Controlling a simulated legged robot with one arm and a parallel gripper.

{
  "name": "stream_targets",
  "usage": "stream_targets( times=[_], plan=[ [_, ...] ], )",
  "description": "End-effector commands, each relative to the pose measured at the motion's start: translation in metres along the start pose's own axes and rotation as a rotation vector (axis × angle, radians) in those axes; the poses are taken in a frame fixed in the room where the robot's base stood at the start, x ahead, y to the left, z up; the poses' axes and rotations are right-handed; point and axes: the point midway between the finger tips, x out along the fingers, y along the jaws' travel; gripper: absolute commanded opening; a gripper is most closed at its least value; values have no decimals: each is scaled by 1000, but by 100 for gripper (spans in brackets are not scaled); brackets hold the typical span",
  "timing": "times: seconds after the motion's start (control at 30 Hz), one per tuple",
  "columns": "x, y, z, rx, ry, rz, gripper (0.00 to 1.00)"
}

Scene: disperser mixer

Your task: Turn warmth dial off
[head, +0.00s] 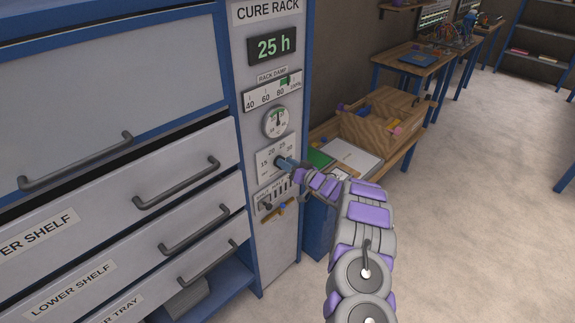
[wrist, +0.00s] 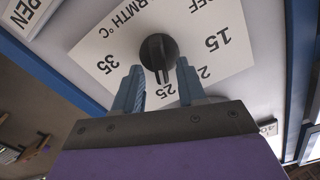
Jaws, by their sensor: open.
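The warmth dial is a black round knob (wrist: 158,50) on a white plate (wrist: 100,50) marked OFF, 15, 25 and 35, with other marks partly covered. In the wrist view its ridge points down, toward the 25. In the head view the plate (head: 264,158) is on the cure rack panel, below a round gauge, and my gripper hides much of the knob. My gripper (wrist: 158,68) is open, with one blue-grey finger on each side of the knob's lower part. I cannot tell whether the fingers touch it. My gripper also shows in the head view (head: 283,163).
The cure rack panel (head: 237,80) carries a "25 h" display (head: 272,48), a damp scale (head: 271,92) and a round gauge (head: 276,122) above the dial. Small levers (head: 270,203) sit below. Drawers (head: 190,165) with handles are left; a wooden bench (head: 405,160) is right. The floor is open.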

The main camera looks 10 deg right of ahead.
Motion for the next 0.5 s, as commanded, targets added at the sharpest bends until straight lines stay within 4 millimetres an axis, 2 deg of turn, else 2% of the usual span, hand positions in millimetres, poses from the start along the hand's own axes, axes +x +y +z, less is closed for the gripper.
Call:
stream_targets(
  times=[0.13, 0.5],
  plan=[
    [0, 0, 0, 0, 0, 0, 38],
    [0, 0, 0, -1, 0, 0, 3]
  ],
)
